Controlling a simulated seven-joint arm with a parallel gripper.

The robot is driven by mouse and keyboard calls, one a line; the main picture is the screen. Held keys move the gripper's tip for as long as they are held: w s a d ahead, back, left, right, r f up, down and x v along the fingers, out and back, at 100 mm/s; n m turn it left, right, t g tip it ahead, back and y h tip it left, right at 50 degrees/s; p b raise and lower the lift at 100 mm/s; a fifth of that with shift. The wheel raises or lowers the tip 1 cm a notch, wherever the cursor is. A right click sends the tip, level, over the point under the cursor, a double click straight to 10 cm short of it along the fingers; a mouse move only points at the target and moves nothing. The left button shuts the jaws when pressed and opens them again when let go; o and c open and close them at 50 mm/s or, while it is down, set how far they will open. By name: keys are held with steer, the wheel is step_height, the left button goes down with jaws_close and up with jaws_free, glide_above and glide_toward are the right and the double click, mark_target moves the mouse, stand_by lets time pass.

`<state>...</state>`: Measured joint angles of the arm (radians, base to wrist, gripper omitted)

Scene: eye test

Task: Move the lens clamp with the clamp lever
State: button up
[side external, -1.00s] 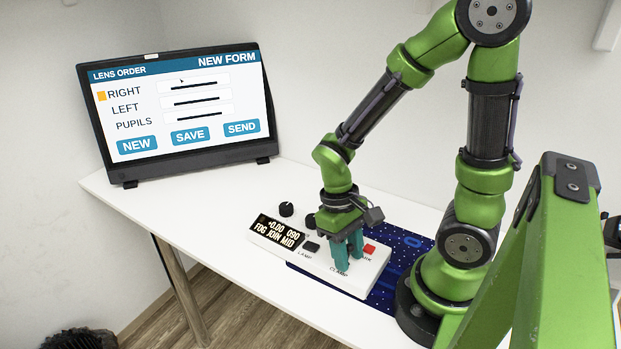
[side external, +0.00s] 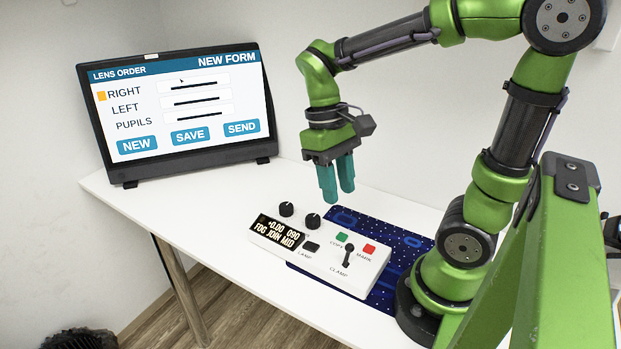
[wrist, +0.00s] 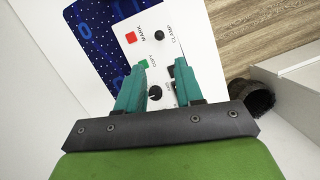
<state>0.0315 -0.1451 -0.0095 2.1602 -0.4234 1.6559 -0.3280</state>
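The clamp lever (side external: 348,256) is a small black lever with a round knob, marked CLAMP, on the white control box (side external: 375,278). It stands up from the box top. In the wrist view the lever's knob (wrist: 159,35) shows beyond my fingertips. My gripper (side external: 338,196) has teal fingers, spread apart with nothing between them. It is in the air above the box and apart from the lever; the open fingers also show in the wrist view (wrist: 160,64). I see no separate lens clamp part.
The box also has two black knobs (side external: 313,221), a black LAMP button (side external: 312,247), a green button (side external: 341,238), a red MARK button (side external: 369,249) and a display (side external: 277,232). It rests partly on a blue mat (side external: 412,243). A monitor (side external: 180,105) stands at the back left.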

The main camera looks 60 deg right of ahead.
mark_target(348, 251)
steer(key=shift+v, duration=1.05)
steer(key=shift+g, duration=0.8)
steer(key=x, duration=0.5)
steer(key=w+x, duration=0.1)
steer(key=x, duration=0.5)
steer(key=w+f+x, duration=0.1)
steer(key=x, duration=0.5)
steer(key=shift+w+r, duration=0.1)
steer(key=shift+r, duration=0.05)
